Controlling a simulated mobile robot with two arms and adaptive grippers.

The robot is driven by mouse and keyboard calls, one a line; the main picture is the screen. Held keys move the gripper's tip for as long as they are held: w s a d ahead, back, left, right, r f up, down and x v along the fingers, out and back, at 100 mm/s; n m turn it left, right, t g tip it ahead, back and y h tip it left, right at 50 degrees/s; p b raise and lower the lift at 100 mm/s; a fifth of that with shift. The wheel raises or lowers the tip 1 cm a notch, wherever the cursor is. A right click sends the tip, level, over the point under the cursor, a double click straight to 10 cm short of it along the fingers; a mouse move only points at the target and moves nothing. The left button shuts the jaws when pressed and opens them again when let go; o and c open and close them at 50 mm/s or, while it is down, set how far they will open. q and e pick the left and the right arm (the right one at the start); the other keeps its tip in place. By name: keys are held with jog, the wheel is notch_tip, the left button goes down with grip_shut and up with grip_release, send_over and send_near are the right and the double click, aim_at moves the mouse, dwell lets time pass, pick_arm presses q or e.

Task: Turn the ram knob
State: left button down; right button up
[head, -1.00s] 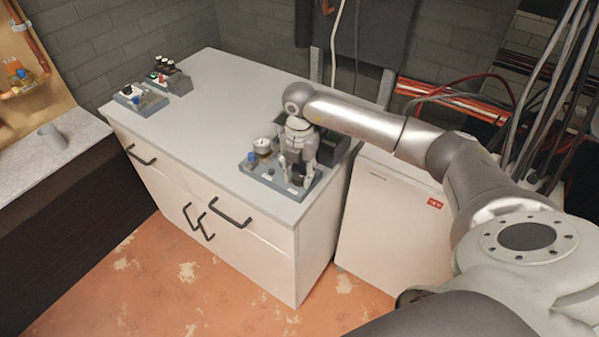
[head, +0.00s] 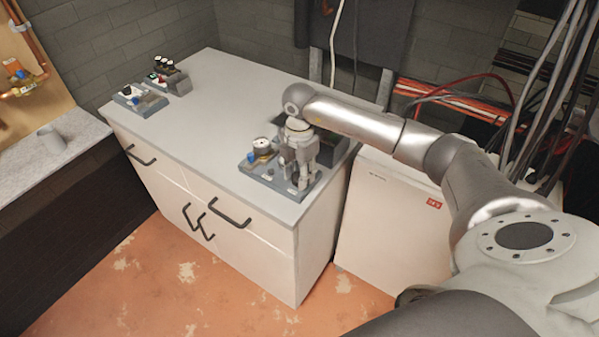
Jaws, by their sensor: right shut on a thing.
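My right gripper (head: 301,178) points down over the grey control panel (head: 270,179) at the front right corner of the white cabinet top. It is shut on a small dark knob on that panel; the fingers hide most of the knob, and no label on it can be read. A round gauge (head: 262,145) and a blue knob (head: 251,157) stand on the same panel, just left of the gripper. My left gripper is not in view.
Two more small panels with knobs (head: 140,100) and black-capped parts (head: 167,67) sit at the cabinet's back left. The cabinet top (head: 225,110) between is clear. A white box unit (head: 390,215) stands to the right, with cables (head: 560,90) behind.

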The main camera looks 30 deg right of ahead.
jog(key=shift+w, duration=0.1)
jog(key=o, duration=1)
notch_tip(320, 180, up, 12)
jog(key=shift+r, duration=0.1)
dwell(0.4)
